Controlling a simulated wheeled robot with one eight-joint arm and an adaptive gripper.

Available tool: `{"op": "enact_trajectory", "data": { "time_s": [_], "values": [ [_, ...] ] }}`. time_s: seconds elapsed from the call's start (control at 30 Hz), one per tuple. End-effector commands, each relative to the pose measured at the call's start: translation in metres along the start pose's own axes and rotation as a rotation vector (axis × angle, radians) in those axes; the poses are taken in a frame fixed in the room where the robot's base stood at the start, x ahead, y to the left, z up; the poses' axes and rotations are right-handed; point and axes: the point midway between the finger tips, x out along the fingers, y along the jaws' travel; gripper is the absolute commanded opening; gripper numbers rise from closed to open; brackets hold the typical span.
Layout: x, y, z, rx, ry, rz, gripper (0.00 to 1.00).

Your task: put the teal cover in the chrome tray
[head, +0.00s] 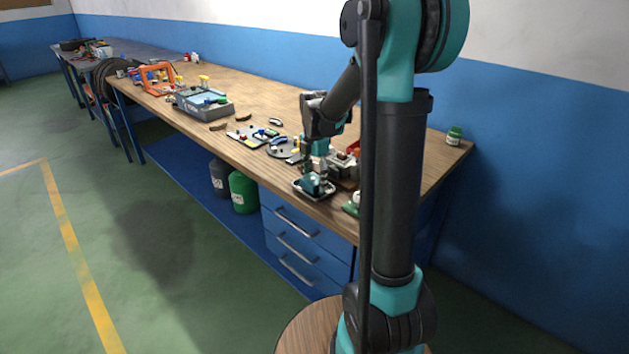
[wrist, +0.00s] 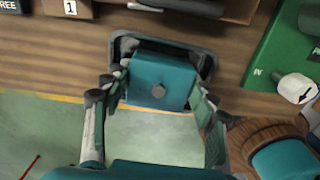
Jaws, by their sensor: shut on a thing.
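The chrome tray (wrist: 126,43) shows as a dark rounded rim behind and around the cover. In the head view the tray (head: 327,191) lies at the bench's front edge, with the cover (head: 312,184) over it and my gripper (head: 316,174) just above. I cannot tell whether the cover touches the tray floor.
A grey metal device (head: 343,167) stands close behind the tray. A green board (wrist: 275,55) lies to the right in the wrist view. Several small parts and a grey box (head: 203,105) lie farther left on the wooden bench (head: 255,93). The bench's front edge is very close.

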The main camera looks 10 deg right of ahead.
Motion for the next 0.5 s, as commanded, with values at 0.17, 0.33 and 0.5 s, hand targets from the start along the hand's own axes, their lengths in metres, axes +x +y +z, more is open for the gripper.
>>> {"op": "enact_trajectory", "data": {
  "time_s": [0.17, 0.33, 0.5],
  "values": [
    [0.0054, 0.0, 0.0, 0.0, 0.0, 0.0, 0.23],
    [0.0056, 0.0, 0.0, 0.0, 0.0, 0.0, 0.23],
    [0.0077, 0.0, 0.0, 0.0, 0.0, 0.0, 0.66]
  ]
}}
